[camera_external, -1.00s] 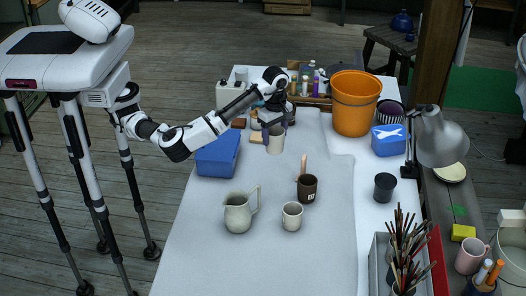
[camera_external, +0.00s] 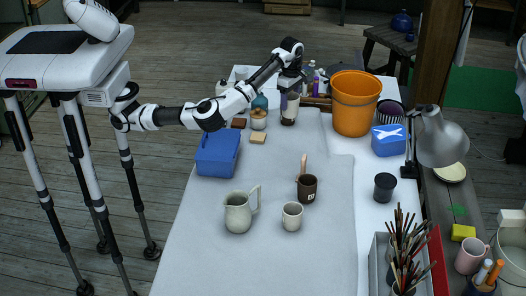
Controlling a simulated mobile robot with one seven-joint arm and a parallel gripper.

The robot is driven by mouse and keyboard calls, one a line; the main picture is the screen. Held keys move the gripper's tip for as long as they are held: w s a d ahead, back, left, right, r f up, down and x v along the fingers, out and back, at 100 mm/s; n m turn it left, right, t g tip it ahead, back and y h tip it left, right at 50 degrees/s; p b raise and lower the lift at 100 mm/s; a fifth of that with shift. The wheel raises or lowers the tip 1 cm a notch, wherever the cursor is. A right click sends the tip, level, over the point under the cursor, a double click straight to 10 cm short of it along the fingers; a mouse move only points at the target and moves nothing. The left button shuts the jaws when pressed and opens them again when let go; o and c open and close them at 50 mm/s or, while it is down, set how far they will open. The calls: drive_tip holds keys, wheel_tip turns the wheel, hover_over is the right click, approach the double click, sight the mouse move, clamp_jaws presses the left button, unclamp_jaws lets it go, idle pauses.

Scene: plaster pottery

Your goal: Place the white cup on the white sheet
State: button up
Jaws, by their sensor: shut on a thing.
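The white sheet (camera_external: 300,258) is a pale grey-white cloth over most of the table, under and in front of the cup. A small white mug (camera_external: 292,216) stands on the sheet near the middle, apart from my gripper.
A pale pitcher (camera_external: 238,212) and a dark brown mug (camera_external: 307,188) stand on the sheet. A blue box (camera_external: 217,154) is at left. A jar (camera_external: 258,118) and an orange bucket (camera_external: 351,103) flank the held cup. The front of the sheet is clear.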

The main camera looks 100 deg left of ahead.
drive_tip(key=s+a+n, duration=0.1)
drive_tip(key=a, duration=0.9)
hover_over(287, 142)
wheel_tip(287, 142, down, 20)
drive_tip(key=o, duration=1.1)
drive_tip(key=shift+f, duration=0.15)
drive_tip(key=shift+o, duration=0.2)
wheel_tip(287, 142, up, 12)
drive_tip(key=shift+b, duration=0.35)
